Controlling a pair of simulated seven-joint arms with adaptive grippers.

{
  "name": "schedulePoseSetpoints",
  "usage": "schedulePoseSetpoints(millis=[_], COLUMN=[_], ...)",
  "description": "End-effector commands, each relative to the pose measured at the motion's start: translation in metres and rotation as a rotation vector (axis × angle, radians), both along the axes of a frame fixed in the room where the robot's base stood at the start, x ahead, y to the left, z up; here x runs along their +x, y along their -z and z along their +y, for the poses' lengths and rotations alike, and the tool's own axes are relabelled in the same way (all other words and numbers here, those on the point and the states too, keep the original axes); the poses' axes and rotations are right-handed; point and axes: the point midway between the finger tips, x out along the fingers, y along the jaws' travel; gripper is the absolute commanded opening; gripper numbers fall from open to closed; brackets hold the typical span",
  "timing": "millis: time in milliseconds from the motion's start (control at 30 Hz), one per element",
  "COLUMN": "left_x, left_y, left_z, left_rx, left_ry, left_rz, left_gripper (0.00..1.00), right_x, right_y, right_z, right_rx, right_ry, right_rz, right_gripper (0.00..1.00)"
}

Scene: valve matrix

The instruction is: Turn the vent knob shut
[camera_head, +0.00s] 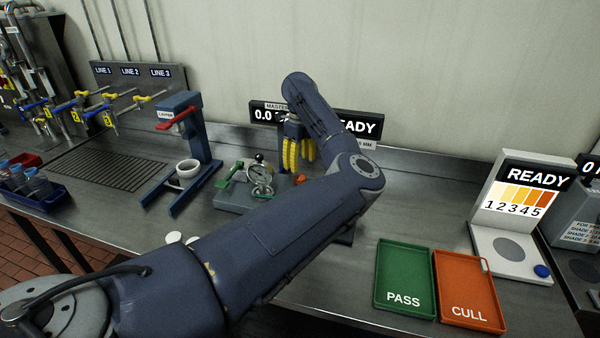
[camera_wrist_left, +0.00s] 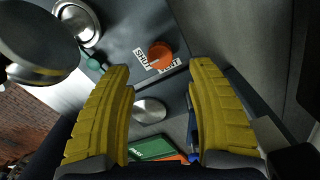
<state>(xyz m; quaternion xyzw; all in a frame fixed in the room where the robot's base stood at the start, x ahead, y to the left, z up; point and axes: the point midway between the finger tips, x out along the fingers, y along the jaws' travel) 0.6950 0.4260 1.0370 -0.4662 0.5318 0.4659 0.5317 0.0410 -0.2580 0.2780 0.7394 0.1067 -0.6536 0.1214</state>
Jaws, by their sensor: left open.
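The vent knob is a round orange knob in the left wrist view (camera_wrist_left: 160,54), beside small white labels reading SHUT (camera_wrist_left: 141,58) and VENT (camera_wrist_left: 169,65). In the head view only a bit of the orange knob (camera_head: 300,179) shows on the grey fixture (camera_head: 235,196), partly hidden by my arm. My left gripper (camera_head: 299,155) has yellow fingers, open and pointing down above the fixture. In the left wrist view its fingertips (camera_wrist_left: 162,72) frame the knob from either side with nothing between them; the knob lies beyond them. Which label the knob points to cannot be told.
A gauge with a green handle (camera_head: 232,172) stands on the fixture left of the knob. A blue press with a red lever (camera_head: 182,122) is further left. The display (camera_head: 358,125) is behind my gripper. Green (camera_head: 405,255) and orange (camera_head: 462,265) trays lie right.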

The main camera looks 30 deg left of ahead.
Motion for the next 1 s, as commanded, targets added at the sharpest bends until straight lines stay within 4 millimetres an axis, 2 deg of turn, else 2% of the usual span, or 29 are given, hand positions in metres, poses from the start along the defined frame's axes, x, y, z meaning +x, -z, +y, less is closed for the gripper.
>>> schedulePoseSetpoints(millis=[200,400,1000], left_x=[0.000,0.000,0.000], left_y=[-0.034,-0.050,-0.055], left_z=[0.000,0.000,0.001], left_rx=[0.000,0.000,0.002], left_ry=[0.000,0.000,-0.002], left_rz=[-0.003,-0.001,0.001], left_gripper=[0.57,0.57,0.57], right_x=[0.000,0.000,0.000], right_y=[0.000,0.000,0.000], right_z=[0.001,0.001,0.001], right_rx=[0.001,0.001,0.001], right_ry=[0.000,0.000,0.000], right_rz=[0.000,0.000,0.000], right_gripper=[0.00,0.00,0.00])
